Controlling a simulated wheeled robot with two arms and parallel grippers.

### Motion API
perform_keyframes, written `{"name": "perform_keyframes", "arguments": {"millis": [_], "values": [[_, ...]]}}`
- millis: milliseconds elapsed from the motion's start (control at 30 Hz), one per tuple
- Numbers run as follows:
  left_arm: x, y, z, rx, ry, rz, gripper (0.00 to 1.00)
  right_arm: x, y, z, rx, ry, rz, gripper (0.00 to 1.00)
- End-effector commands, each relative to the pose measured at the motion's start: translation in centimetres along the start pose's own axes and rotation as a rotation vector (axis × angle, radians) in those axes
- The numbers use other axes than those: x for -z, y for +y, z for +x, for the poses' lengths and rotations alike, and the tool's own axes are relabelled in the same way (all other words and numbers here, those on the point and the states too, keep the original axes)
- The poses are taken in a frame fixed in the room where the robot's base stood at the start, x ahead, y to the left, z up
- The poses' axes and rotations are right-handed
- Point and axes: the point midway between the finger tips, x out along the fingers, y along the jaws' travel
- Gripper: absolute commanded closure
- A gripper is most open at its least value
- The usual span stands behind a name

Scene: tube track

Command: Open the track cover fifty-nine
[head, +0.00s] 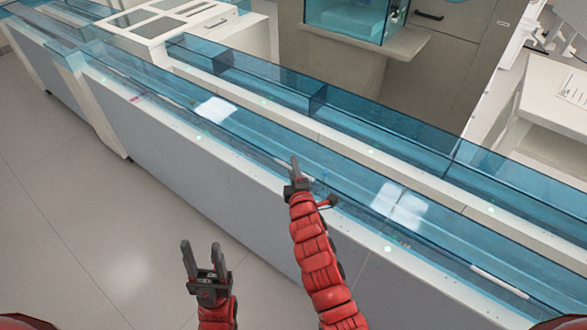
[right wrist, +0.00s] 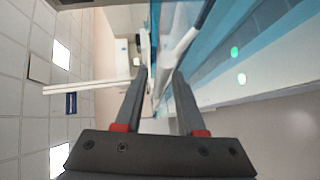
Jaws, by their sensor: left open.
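The track cover is a long, clear blue panel (head: 255,135) along the front track, and it looks closed. A slim white bar (head: 499,281) lies along its front edge at the right. I see no number to tell which cover is fifty-nine. My right gripper (head: 295,163) is over the cover's front edge, mid-picture. In the right wrist view its fingers (right wrist: 159,72) stand apart, with a white bar (right wrist: 178,48) showing just beyond and between the tips; contact cannot be told. My left gripper (head: 203,250) is open and empty, in front of the grey cabinet side.
A second blue-covered track (head: 390,130) runs parallel behind. A white machine (head: 165,25) stands at the back left, and a white table (head: 550,100) at the right. The floor (head: 70,230) at the front left is clear.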

Motion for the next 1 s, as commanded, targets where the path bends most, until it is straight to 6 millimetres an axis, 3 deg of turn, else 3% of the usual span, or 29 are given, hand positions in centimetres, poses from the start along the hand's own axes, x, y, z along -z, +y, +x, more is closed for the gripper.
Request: {"name": "perform_keyframes", "arguments": {"millis": [33,200,1000], "values": [[0.0,0.0,0.0,0.0,0.0,0.0,0.5,0.0,0.0,0.0,0.0,0.0,0.0,0.72],[0.0,0.0,0.0,0.0,0.0,0.0,0.5,0.0,0.0,-0.01,0.0,0.0,0.0,1.0],[0.0,0.0,0.0,0.0,0.0,0.0,0.5,-0.01,-0.06,-0.03,0.001,0.0,0.0,1.0]]}}
